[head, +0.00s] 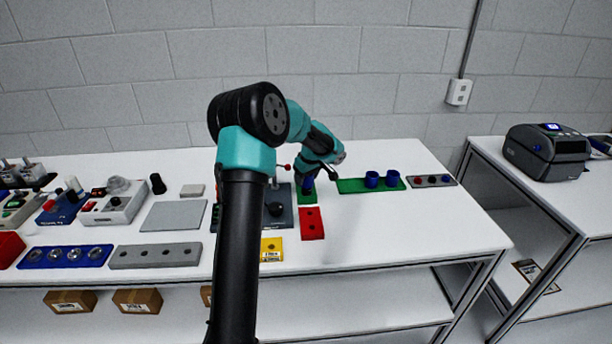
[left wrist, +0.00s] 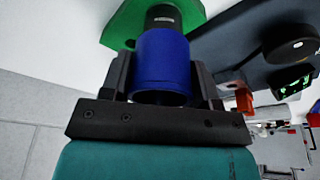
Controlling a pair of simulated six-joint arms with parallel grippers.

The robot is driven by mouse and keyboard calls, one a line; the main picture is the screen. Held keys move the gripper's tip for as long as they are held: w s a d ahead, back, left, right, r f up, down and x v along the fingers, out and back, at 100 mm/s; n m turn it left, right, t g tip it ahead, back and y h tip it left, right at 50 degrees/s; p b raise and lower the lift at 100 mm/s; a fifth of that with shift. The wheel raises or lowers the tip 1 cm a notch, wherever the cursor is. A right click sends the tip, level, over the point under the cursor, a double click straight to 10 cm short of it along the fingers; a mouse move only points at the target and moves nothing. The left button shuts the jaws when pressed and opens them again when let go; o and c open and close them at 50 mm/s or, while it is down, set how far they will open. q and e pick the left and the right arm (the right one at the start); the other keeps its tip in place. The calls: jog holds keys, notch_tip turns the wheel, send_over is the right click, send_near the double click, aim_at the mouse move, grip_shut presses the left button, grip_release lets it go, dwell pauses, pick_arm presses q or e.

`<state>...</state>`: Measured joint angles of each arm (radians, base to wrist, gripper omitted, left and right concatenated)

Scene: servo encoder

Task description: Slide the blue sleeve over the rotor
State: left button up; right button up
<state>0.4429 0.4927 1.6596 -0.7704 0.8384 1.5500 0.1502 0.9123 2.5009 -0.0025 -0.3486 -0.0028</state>
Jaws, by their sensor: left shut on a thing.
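The blue sleeve (left wrist: 162,62) is between the two fingers of my left gripper (left wrist: 163,75), which is shut on it. A black cylinder with a small pale label, apparently the rotor (left wrist: 163,17), shows just beyond the sleeve and in line with it. It stands at a green base (left wrist: 122,24). I cannot tell how far the sleeve surrounds the rotor. In the head view the blue sleeve (head: 308,183) is small and partly hidden by my left gripper (head: 316,178), above the green base (head: 306,197). My right gripper is not in view.
A green tray (head: 355,186) with two other blue sleeves (head: 371,179) lies to the right. A red plate (head: 312,224) and a yellow plate (head: 271,249) lie in front. A dark plate (head: 283,222) is close on the left. The table's front right is clear.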

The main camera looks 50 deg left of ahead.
pick_arm(q)
jog(key=shift+f, duration=0.2)
jog(key=o, duration=1.3)
jog(key=shift+c, duration=0.2)
jog(key=shift+r, duration=0.15)
notch_tip(320, 180, up, 14)
dwell(1.7)
dwell(0.3)
